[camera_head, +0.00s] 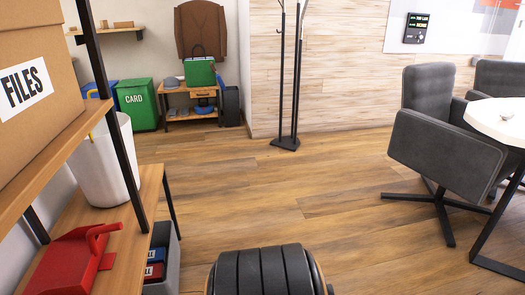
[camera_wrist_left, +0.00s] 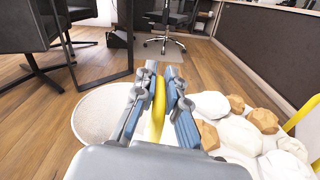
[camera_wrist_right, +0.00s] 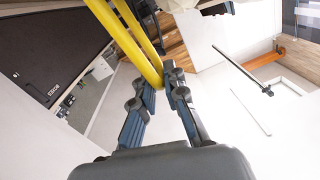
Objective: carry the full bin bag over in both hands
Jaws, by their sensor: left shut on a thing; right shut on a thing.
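In the left wrist view, my left gripper (camera_wrist_left: 161,80) is shut on a yellow strap (camera_wrist_left: 158,108). Around and below it are white lumps (camera_wrist_left: 236,136) and brown chunks (camera_wrist_left: 264,119), apparently the bin bag's contents. Another yellow strip (camera_wrist_left: 303,114) shows at the right edge. In the right wrist view, my right gripper (camera_wrist_right: 158,82) is shut on a yellow band (camera_wrist_right: 126,40) that runs up out of the picture. Pale surfaces fill much of that view; I cannot tell which belong to the bag. Neither gripper nor the bag can be made out in the head view.
A green bin marked CARD (camera_head: 138,104) stands at the back left beside a low wooden bench (camera_head: 176,112). A shelf unit (camera_head: 139,232) stands close on the left. Grey chairs (camera_head: 445,150) and a white table (camera_head: 497,120) are right. The middle floor is clear.

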